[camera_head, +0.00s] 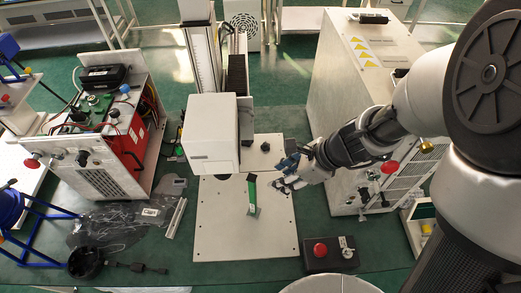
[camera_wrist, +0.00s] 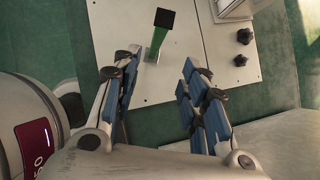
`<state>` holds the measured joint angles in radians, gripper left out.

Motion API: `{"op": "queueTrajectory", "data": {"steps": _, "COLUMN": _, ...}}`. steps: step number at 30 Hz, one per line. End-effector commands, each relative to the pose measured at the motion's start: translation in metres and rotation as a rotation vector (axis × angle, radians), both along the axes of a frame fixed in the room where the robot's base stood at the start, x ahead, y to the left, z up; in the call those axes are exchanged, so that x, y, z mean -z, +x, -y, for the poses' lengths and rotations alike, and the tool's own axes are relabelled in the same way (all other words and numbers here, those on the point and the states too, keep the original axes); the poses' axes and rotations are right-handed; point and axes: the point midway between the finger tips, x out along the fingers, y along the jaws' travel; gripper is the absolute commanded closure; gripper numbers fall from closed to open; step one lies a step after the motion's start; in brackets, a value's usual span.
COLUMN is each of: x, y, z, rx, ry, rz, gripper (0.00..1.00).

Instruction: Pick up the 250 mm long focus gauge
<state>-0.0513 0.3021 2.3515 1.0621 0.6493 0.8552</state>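A slim green upright piece with a black top, which looks like the focus gauge (camera_head: 252,196), stands on the white base plate (camera_head: 225,238). In the wrist view the gauge (camera_wrist: 157,40) is at the top centre, beyond my fingertips. My gripper (camera_head: 281,174) is just right of the gauge in the head view. Its two blue-padded fingers are spread apart in the wrist view (camera_wrist: 158,68), with nothing between them. The gauge is apart from both fingers. No length marking is readable.
A white box-shaped head (camera_head: 211,133) on a column overhangs the back of the plate. A control box with a red button (camera_head: 320,249) is at front right. A white cabinet (camera_head: 345,95) stands behind my arm. A silver bar (camera_head: 176,218) lies left of the plate.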

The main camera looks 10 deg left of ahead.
Motion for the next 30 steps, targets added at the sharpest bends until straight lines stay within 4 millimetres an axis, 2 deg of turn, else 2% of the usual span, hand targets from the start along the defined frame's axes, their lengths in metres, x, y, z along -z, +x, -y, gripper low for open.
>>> {"op": "queueTrajectory", "data": {"steps": 13, "x": 0.082, "y": 0.006, "z": -0.048, "rx": 0.000, "ry": 0.000, "rz": -0.006, "gripper": 0.60}}
{"op": "queueTrajectory", "data": {"steps": 18, "x": 0.099, "y": 0.008, "z": -0.060, "rx": 0.000, "ry": 0.001, "rz": -0.004, "gripper": 0.60}}
{"op": "queueTrajectory", "data": {"steps": 23, "x": 0.105, "y": 0.009, "z": -0.065, "rx": 0.001, "ry": 0.001, "rz": -0.003, "gripper": 0.60}}
{"op": "queueTrajectory", "data": {"steps": 30, "x": 0.138, "y": 0.007, "z": -0.079, "rx": -0.001, "ry": 0.001, "rz": -0.004, "gripper": 0.60}}
